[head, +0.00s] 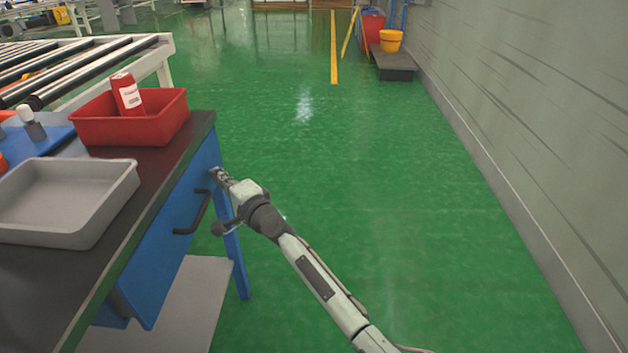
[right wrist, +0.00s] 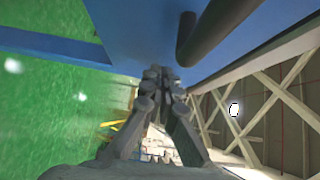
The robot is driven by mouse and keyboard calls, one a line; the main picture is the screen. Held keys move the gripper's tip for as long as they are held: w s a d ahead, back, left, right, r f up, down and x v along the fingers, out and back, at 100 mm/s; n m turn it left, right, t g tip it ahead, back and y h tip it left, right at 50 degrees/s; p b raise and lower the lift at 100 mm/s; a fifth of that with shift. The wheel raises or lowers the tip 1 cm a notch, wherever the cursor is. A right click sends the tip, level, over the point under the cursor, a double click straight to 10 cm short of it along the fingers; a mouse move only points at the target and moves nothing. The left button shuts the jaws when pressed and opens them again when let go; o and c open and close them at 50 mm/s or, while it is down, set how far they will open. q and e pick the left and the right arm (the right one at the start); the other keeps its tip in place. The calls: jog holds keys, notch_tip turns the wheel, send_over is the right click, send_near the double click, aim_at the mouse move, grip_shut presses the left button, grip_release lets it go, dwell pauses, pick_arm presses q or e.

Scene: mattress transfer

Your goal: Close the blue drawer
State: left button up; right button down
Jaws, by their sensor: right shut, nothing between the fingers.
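The blue drawer (head: 165,242) is set under the black tabletop of the workbench at the left of the head view. Its front carries a black bar handle (head: 193,216). I cannot tell for sure how far the drawer stands out. My right gripper (head: 217,175) is shut and empty at the far end of the drawer front, beyond the handle. In the right wrist view its closed fingertips (right wrist: 157,74) are at or very near the blue front (right wrist: 135,35), with the dark handle (right wrist: 194,42) beside them. Contact cannot be made out. My left gripper is not in view.
On the workbench (head: 150,175) are a grey tray (head: 105,200) and a red bin (head: 165,125) holding a red can (head: 127,95). A blue leg (head: 237,265) and grey lower shelf (head: 200,300) are below. Green floor (head: 380,200) is clear up to the right wall (head: 530,120).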

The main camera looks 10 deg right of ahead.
aim_at(204, 173)
jog(key=a, duration=0.1)
jog(key=a+r, duration=0.1)
jog(key=shift+w+a, duration=0.1)
jog(key=shift+a, duration=0.4)
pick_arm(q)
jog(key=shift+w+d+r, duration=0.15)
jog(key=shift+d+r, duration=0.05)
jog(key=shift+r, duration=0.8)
